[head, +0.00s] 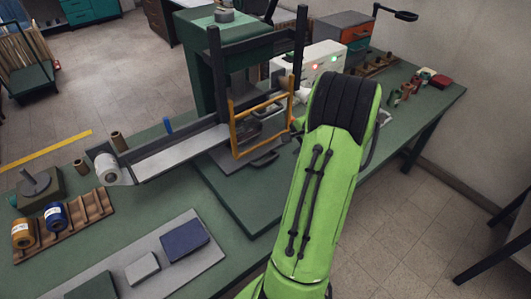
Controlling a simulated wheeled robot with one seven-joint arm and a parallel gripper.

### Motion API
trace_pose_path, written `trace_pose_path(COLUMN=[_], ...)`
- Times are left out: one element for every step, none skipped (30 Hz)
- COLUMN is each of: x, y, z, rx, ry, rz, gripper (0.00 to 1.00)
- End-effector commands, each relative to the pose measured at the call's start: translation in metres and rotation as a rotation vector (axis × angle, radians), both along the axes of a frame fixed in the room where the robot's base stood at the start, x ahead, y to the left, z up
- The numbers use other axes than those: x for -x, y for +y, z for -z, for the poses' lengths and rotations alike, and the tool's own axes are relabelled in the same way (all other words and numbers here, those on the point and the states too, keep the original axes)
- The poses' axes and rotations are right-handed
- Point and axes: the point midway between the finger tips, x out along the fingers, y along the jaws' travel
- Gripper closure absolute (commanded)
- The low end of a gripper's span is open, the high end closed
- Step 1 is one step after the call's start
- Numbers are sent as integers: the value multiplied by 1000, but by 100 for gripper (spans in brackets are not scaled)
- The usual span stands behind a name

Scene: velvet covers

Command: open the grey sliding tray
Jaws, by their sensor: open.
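A grey sliding tray (232,162) lies low at the front of a green press (203,62), below an orange guard frame (234,128). A dark handle (265,159) shows at the tray's front edge. The tray appears to sit mostly inside the press, but its far part is hidden behind the frame. My green arm rises in front of the bench just right of the tray. My gripper is not visible; my arm hides the area behind it.
A grey chute (180,152) runs left from the press to a white roll (107,170). A wooden rack (65,228) with blue and yellow spools and a grey mat (110,270) with a blue block (185,240) lie nearer. A white box (316,62) stands behind. Green bench is clear before the tray.

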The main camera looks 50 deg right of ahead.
Motion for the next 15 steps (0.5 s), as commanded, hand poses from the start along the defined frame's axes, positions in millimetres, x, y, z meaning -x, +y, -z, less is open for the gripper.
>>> trace_pose_path(x=[-5, -8, -13, -17, -21, -27, -31, -35, -41, -45, -50, -55, -59, -62, -67], y=[0, 0, -1, -2, -3, -3, -4, -6, -6, -7, -8, -9, -11, -12, -13], z=[8, 14, 22, 28, 35, 43, 50, 56, 65, 71, 77, 86, 91, 97, 104], rx=[-2, -4, -3, -4, -5, -4, -4, -3, -3, -3, -2, -4, -3, -2, -1], ry=[0, 1, 2, 3, 4, 2, 3, 3, 3, 3, 3, 3, 4, 5, 4], rz=[-4, -6, -7, -6, -7, -8, -8, -7, -9, -9, -8, -8, -8, -8, -7], gripper=[58, 58, 58, 58, 58, 58, 58, 58, 58, 58, 58, 58, 58, 58, 58])
